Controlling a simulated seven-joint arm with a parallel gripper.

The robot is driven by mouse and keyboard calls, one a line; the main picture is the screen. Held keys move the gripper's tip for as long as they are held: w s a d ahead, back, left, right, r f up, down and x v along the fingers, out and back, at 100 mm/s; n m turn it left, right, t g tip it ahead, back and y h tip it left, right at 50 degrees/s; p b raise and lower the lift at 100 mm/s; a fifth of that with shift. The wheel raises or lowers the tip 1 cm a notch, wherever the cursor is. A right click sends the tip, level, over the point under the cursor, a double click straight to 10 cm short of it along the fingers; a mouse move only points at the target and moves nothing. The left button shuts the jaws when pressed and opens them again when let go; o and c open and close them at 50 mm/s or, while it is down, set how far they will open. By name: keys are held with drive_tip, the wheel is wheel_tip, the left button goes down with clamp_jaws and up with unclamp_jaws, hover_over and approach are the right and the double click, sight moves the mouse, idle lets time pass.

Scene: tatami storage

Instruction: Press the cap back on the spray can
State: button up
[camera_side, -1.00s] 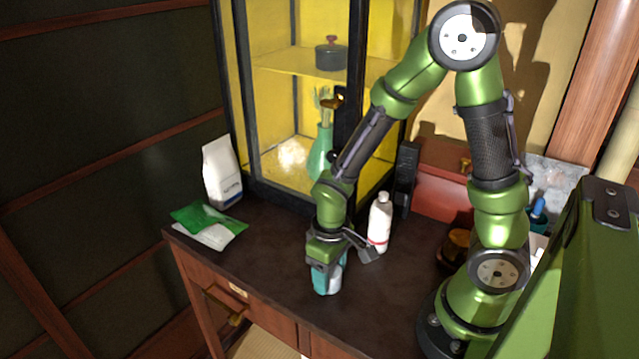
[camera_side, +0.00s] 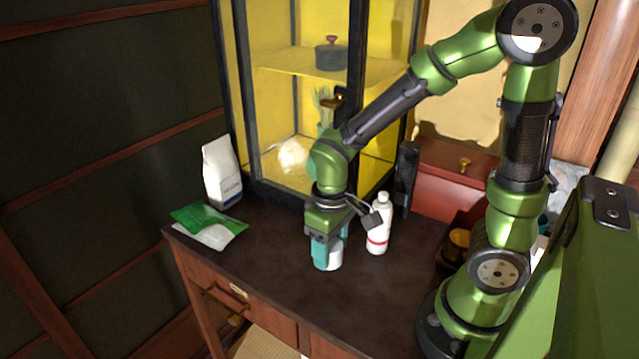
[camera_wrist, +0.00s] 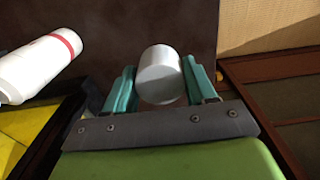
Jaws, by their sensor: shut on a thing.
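The spray can (camera_side: 378,226) is white with a red band and stands upright on the dark tabletop. It also shows at the left of the wrist view (camera_wrist: 38,65). My gripper (camera_side: 326,262) is just left of the can in the side view, pointing down. Its teal fingers are shut on a pale grey cylindrical cap (camera_wrist: 160,75), which sits between them in the wrist view. In the side view the cap (camera_side: 336,256) is partly hidden by a finger. The cap and can are apart. I cannot tell how high the cap is above the table.
A glass cabinet (camera_side: 246,105) with yellow inside stands behind. A white bag (camera_side: 221,172) and a green packet (camera_side: 208,217) are on the left. A red drawer box (camera_side: 455,182) and a dark jar (camera_side: 458,240) are on the right. The front tabletop (camera_side: 275,272) is clear.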

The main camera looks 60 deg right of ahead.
sight(384, 193)
drive_tip(key=shift+m, duration=0.7)
drive_tip(key=r, duration=0.1)
drive_tip(key=d+r, duration=0.2)
drive_tip(key=r, duration=0.1)
drive_tip(key=shift+w+r, duration=0.1)
drive_tip(key=shift+w, duration=0.05)
drive_tip(key=s+d+r+m, duration=0.1)
drive_tip(key=d+r+m, duration=0.1)
drive_tip(key=d+r, duration=0.1)
drive_tip(key=s+d+r+m, duration=0.1)
drive_tip(key=d+r+m, duration=0.1)
drive_tip(key=d, duration=0.3)
drive_tip(key=s+d+r+m, duration=0.1)
drive_tip(key=d+r+m, duration=0.1)
drive_tip(key=d, duration=0.3)
drive_tip(key=shift+s+r+m, duration=0.3)
drive_tip(key=shift+r+m, duration=0.1)
drive_tip(key=shift+r, duration=0.4)
drive_tip(key=shift+s+d+f, duration=0.1)
drive_tip(key=shift+d+f, duration=0.05)
drive_tip(key=shift+f, duration=3.05)
drive_tip(key=shift+f, duration=0.15)
drive_tip(key=o, duration=1.4)
drive_tip(key=shift+c, duration=0.2)
